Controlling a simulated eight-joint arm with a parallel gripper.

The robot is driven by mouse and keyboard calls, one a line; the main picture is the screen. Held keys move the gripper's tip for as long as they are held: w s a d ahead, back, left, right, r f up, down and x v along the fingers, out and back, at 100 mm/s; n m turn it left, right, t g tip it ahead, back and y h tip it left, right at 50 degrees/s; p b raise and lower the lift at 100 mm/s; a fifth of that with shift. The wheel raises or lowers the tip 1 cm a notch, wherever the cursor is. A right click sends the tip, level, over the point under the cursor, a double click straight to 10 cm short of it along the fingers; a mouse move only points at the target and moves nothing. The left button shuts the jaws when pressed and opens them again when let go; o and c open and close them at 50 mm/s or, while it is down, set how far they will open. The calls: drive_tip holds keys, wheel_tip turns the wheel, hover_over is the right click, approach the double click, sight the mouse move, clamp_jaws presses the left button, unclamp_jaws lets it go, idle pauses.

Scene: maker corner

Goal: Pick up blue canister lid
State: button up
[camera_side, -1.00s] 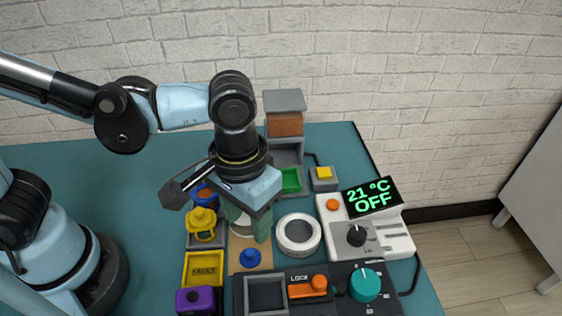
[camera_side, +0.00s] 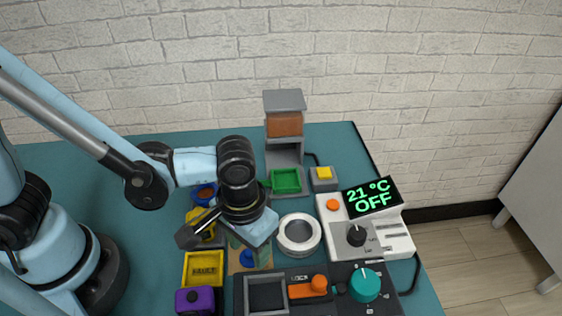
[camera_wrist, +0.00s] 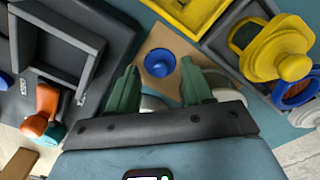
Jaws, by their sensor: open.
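The blue canister lid (camera_side: 247,258) is a small round disc with a raised knob. It lies on a tan board (camera_side: 236,266), partly hidden by my gripper in the side view. In the wrist view the lid (camera_wrist: 160,63) shows whole on the board (camera_wrist: 150,42), between and just beyond my green fingertips. My gripper (camera_side: 250,253) is open and empty, tilted down over the board. In the wrist view the two fingers of my gripper (camera_wrist: 159,68) stand apart. Pale curved surfaces show behind the fingers, and I cannot tell what they belong to.
A yellow tray (camera_side: 203,268) and a purple block (camera_side: 194,300) stand left of the board. A yellow knobbed piece (camera_wrist: 278,50) stands close by. A white ring (camera_side: 299,234) is to the right. A dark panel (camera_side: 340,300) with an orange handle (camera_side: 319,284) lies in front.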

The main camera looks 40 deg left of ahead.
drive_tip(key=shift+f, duration=0.25)
clamp_jaws()
drive_tip(key=shift+r, duration=0.15)
idle(0.4)
